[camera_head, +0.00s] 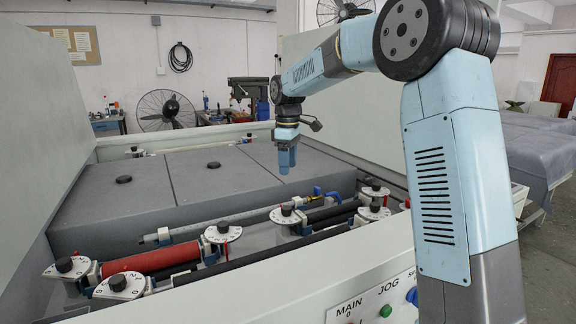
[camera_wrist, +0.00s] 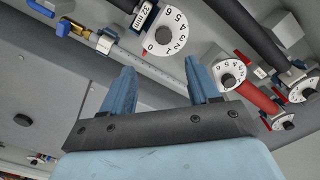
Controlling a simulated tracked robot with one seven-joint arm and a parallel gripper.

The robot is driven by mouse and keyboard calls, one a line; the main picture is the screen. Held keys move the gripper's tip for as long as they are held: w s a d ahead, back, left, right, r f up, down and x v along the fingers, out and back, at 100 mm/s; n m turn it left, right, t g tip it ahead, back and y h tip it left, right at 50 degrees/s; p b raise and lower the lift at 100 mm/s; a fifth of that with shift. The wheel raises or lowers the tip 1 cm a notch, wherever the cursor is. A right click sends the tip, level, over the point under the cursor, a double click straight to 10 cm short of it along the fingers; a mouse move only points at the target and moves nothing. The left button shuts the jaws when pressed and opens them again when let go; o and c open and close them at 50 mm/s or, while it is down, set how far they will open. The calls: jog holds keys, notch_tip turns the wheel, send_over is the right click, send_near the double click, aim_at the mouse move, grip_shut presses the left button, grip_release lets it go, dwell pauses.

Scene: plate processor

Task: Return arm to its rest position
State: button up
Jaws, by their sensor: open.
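My gripper (camera_head: 287,158) hangs from my raised light-blue arm, fingers pointing down, above the grey covers of the plate processor (camera_head: 222,190). In the wrist view my gripper (camera_wrist: 162,92) has its two blue fingers apart, with nothing between them. A numbered white dial (camera_wrist: 163,32) and a spray pipe (camera_wrist: 150,64) lie beyond the fingertips in that view. The fingers appear clear of the machine in the head view. My arm bends over the machine from the right side.
Rollers, one red (camera_head: 150,261), and several black-knobbed dials line the machine's front. A blue-handled valve (camera_head: 326,194) sits near the right end. The control panel has a green button (camera_head: 386,311). Tall pale panels (camera_head: 48,130) flank the opening. A fan (camera_head: 165,111) stands behind.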

jog(key=s+d+r+m+t, duration=0.1)
jog(key=s+d+r+m, duration=0.2)
jog(key=s, duration=0.6)
jog(key=s+d+r+m+t, duration=0.1)
jog(key=s+d+m+t, duration=0.15)
jog(key=s+d, duration=0.55)
jog(key=s+d+r+m+t, duration=0.15)
jog(key=s+m, duration=0.25)
jog(key=s, duration=0.7)
jog(key=s+d+f+m, duration=0.3)
jog(key=s+f+m, duration=0.1)
jog(key=s, duration=0.5)
jog(key=shift+s+d+f+t, duration=0.2)
jog(key=shift+s+d+t, duration=0.1)
jog(key=shift+s, duration=0.1)
